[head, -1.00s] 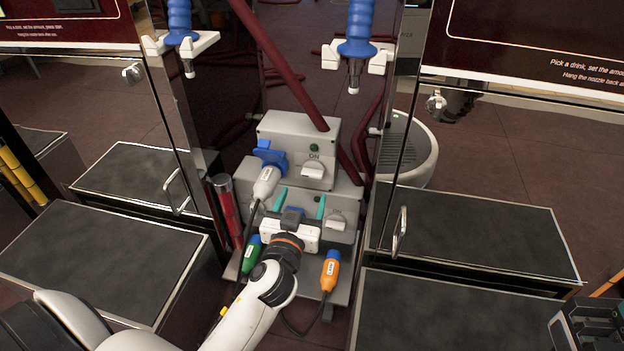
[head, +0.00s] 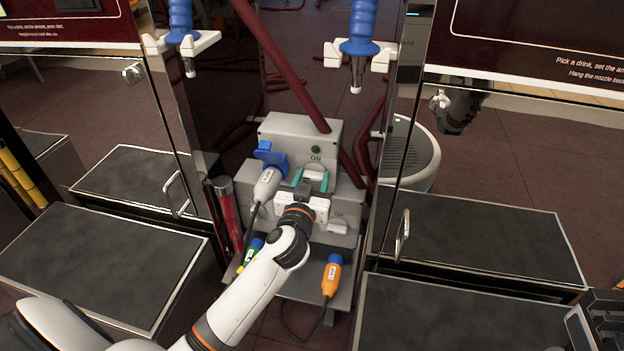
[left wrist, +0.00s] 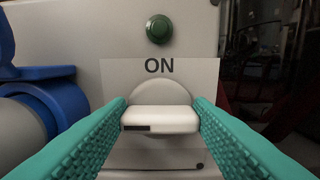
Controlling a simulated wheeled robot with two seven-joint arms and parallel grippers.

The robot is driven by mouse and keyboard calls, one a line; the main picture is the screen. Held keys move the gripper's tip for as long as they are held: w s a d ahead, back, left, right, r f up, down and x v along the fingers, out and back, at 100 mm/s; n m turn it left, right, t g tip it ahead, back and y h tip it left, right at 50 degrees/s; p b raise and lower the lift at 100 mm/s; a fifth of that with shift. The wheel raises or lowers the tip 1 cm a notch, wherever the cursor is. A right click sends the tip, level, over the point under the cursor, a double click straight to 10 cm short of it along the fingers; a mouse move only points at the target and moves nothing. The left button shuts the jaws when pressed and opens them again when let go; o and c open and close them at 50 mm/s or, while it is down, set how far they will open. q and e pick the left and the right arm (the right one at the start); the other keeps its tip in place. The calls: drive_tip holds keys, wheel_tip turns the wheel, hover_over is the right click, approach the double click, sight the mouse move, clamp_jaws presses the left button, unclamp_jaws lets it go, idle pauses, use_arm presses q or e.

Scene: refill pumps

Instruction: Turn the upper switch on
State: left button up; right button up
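The upper switch is a white knob (head: 314,171) on the grey upper box, under an ON label and a dark green lamp (head: 316,149). In the left wrist view the knob (left wrist: 160,119) lies with its bar horizontal. My left gripper (head: 311,181) is at this switch. Its two teal fingers (left wrist: 160,121) stand apart, one at each end of the bar; I cannot tell if they touch it. The lower switch (head: 338,227) is on the box below, beside my gripper. A grey part at the lower right edge looks like my right gripper (head: 602,322), cut off.
A blue socket with a grey-white plug (head: 267,183) is close left of the upper switch. An orange plug (head: 332,275) and a green plug (head: 251,253) rest below. Shiny cabinet walls flank the boxes.

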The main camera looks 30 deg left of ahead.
use_arm(q)
drive_tip(key=c, duration=0.4)
